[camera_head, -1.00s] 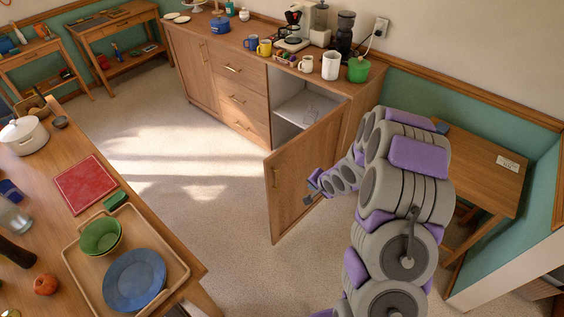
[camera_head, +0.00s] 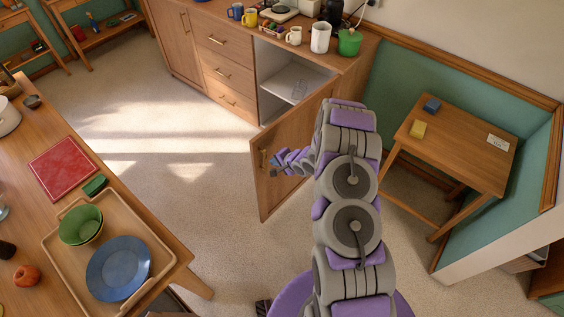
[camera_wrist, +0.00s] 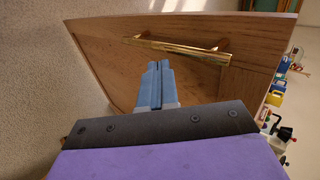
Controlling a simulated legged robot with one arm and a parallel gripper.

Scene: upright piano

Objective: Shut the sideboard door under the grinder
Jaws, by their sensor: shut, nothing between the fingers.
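The sideboard door (camera_head: 284,170) stands wide open, its brass handle (camera_head: 263,160) near the free edge. Behind it the compartment (camera_head: 288,85) shows a pale shelf. The dark grinder (camera_head: 333,10) stands on the sideboard top above, cut by the upper frame edge. My gripper (camera_head: 276,170) is in front of the door's handle side, near the handle. In the wrist view its blue fingers (camera_wrist: 156,84) are shut and empty, pointing at the wooden door face (camera_wrist: 110,60) just below the brass handle (camera_wrist: 180,45). I cannot tell whether the fingertips touch the door.
A small table (camera_head: 455,140) with a yellow block and a blue block stands right of my arm. A dining table (camera_head: 130,215) with a tray, green bowl and blue plate is at left. Open floor (camera_head: 190,150) lies between it and the sideboard.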

